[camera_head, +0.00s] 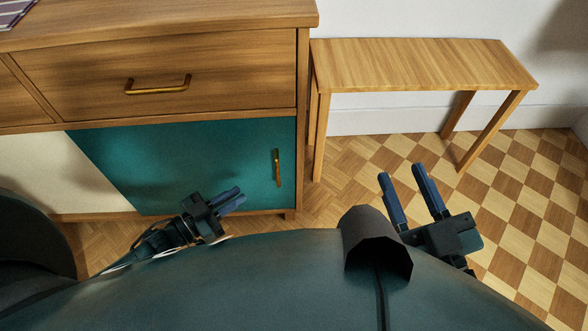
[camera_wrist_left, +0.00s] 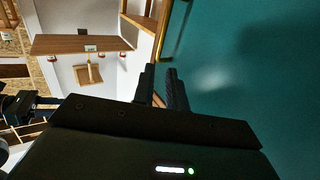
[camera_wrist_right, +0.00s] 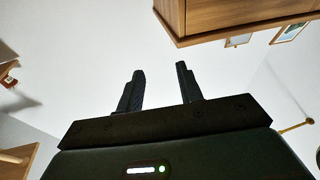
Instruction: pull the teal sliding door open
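The teal sliding door (camera_head: 200,155) covers the right part of the cabinet's lower front. Its upright brass handle (camera_head: 277,168) sits near the right edge. My left gripper (camera_head: 242,193) is low in front of the door, left of and a little below the handle in the head view. Its fingers are partly open with nothing seen between them. The left wrist view shows the teal panel (camera_wrist_left: 250,70) close on the right, with the brass handle (camera_wrist_left: 178,32) beyond the fingertips. My right gripper (camera_head: 400,170) is open and empty, over the floor right of the cabinet.
A wooden drawer (camera_head: 160,75) with a brass handle is above the door. A cream panel (camera_head: 45,175) is left of it. A wooden side table (camera_head: 415,65) stands right of the cabinet against the wall. The checkered floor (camera_head: 520,215) at right is clear.

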